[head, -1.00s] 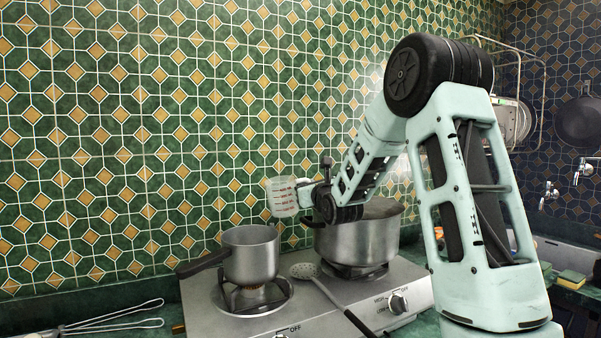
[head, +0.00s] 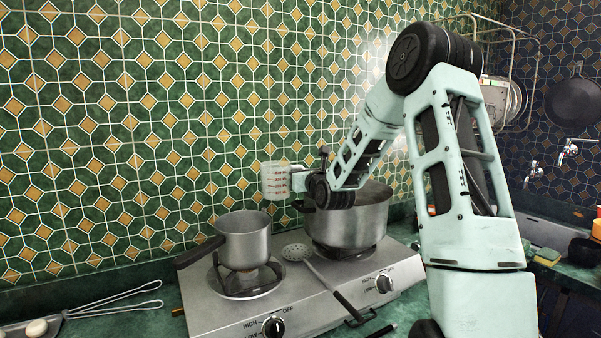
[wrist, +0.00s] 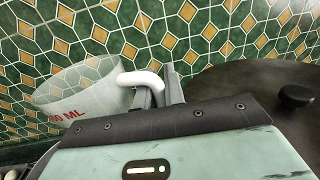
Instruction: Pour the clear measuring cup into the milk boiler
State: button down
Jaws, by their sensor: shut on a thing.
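The clear measuring cup (head: 275,182) with red markings is held up near the tiled wall and looks about upright in the head view. My gripper (head: 300,181) is shut on its handle. The wrist view shows the cup (wrist: 82,92) on the left and its white handle (wrist: 138,79) at my gripper's fingers (wrist: 160,92). I cannot make out any contents. The milk boiler (head: 243,244), a small metal pan with a dark handle, stands on the left burner. In the head view the cup is above and right of the pan, apart from it.
A large metal pot (head: 346,222) stands on the right burner, just below my forearm; its dark top also fills the right of the wrist view. A slotted spoon (head: 298,253) lies across the hotplate (head: 310,298). Whisk-like wires (head: 115,305) lie at left.

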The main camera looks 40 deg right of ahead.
jog(key=shift+r, duration=0.1)
jog(key=shift+r+p, duration=1.6)
jog(key=shift+r, duration=0.35)
